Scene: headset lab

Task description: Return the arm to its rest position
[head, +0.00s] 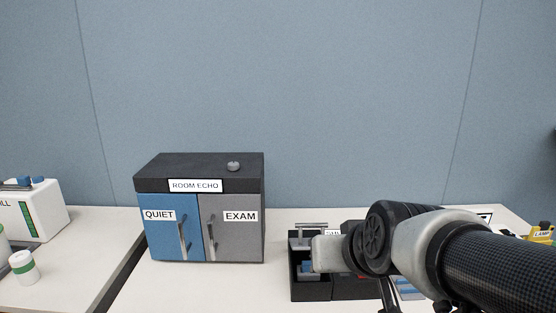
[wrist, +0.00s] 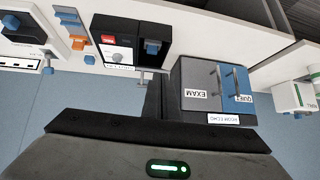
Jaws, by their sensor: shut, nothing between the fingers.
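My arm (head: 480,265) reaches in from the right in the head view, its wrist joint (head: 375,238) in front of the dark bins. In the wrist view, which is upside down, my gripper (wrist: 153,78) shows as a dark narrow shape above the hand's dark bar. Its fingers are shut with nothing between them. The fingertips appear between the black bin unit and the cabinet, apart from both as far as I can tell. In the head view I cannot make out the fingers clearly.
The ROOM ECHO cabinet (head: 198,205) stands on the white table with its QUIET and EXAM doors shut. A black bin unit (head: 310,289) is right of it, partly behind my arm. A white device (head: 40,208) and a jar (head: 24,268) stand left. Bare table lies before the cabinet.

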